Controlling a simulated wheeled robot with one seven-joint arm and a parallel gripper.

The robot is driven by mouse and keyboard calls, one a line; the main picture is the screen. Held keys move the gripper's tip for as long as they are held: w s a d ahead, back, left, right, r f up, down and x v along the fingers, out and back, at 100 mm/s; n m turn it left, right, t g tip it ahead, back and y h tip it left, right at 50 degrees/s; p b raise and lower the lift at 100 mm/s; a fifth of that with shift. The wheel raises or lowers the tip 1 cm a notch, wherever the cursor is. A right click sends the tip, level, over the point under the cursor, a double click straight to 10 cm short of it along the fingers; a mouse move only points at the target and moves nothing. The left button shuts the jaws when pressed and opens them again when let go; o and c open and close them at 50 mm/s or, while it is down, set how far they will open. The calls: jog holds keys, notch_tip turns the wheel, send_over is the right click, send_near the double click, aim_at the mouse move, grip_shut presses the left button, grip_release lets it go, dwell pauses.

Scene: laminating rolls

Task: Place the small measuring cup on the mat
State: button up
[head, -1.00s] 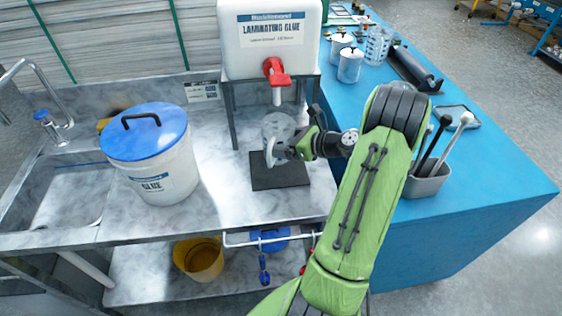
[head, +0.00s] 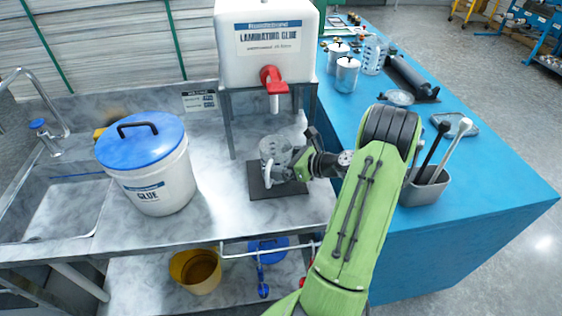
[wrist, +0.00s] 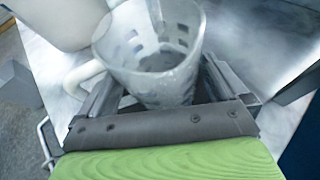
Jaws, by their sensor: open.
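The small measuring cup (head: 275,150) is clear, with a pale handle towards the front left. It appears to stand upright on the dark square mat (head: 292,190), at its back half, in front of the glue tank's stand. My gripper (head: 293,166) reaches in from the right at the cup's height and is open. In the wrist view the cup (wrist: 155,58) stands between the two spread fingers of my gripper (wrist: 163,88), its handle to the left. The cup's base is partly hidden, and I cannot tell whether a finger still touches it.
The white glue tank (head: 270,60) with a red tap (head: 272,78) stands just behind the cup. A blue-lidded glue bucket (head: 165,185) is to the left. The blue table (head: 470,205) on the right holds a tool holder (head: 425,188) and a larger clear jug (head: 375,54).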

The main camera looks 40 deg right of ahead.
jog(key=p+v, duration=0.2)
jog(key=v, duration=1)
